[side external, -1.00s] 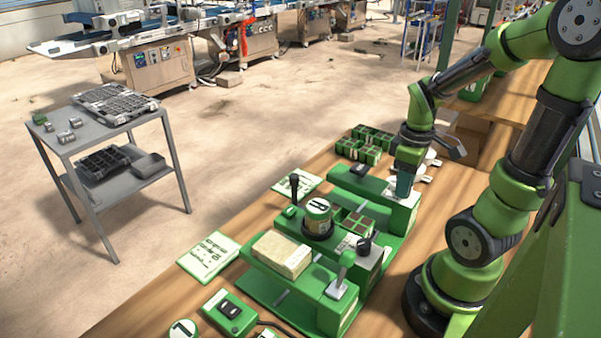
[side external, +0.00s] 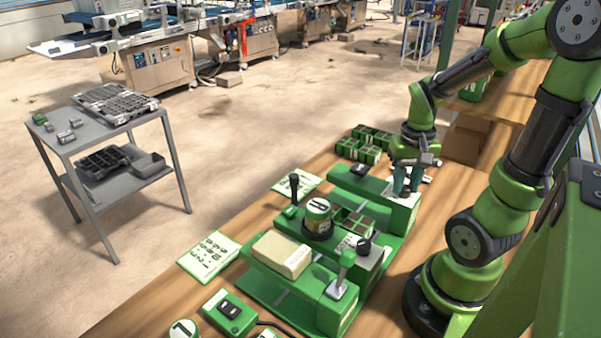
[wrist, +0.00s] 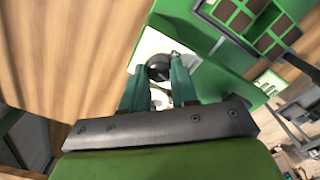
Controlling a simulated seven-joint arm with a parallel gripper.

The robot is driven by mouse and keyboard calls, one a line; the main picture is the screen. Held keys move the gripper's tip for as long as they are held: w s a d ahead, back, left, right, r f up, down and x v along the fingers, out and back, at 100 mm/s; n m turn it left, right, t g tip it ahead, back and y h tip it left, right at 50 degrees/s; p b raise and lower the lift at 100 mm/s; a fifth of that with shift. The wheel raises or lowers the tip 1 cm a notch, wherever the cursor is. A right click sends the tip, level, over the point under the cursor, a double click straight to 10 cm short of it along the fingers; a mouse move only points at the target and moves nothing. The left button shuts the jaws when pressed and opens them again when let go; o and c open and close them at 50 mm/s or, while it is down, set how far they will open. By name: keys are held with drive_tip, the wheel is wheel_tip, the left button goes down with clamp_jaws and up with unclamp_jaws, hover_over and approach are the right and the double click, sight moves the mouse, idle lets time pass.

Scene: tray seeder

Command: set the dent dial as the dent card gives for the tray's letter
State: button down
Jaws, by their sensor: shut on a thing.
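My gripper (side external: 403,188) points down at the far end of the green seeder (side external: 385,217). It is shut on a dark dial knob (wrist: 158,69), which sits on a white plate (wrist: 150,45); I take it to be the dent dial. The fingers hide the knob in the side view, and its setting cannot be read. A green tray with brown cells (side external: 356,221) lies in the seeder and shows in the wrist view (wrist: 262,25); I cannot make out its letter. A white card with a green border (side external: 208,256) lies front left; its small text is unclear.
Small green trays (side external: 360,149) are behind. A switch box (side external: 230,311) is in front.

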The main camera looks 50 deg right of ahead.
sight(406, 186)
drive_tip(key=m, duration=0.4)
drive_tip(key=shift+m, duration=0.3)
drive_tip(key=shift+s+r+m, duration=0.1)
drive_tip(key=shift+m, duration=1.8)
drive_tip(key=c, duration=0.9)
unclamp_jaws()
drive_tip(key=shift+o, duration=0.2)
wheel_tip(406, 186, up, 17)
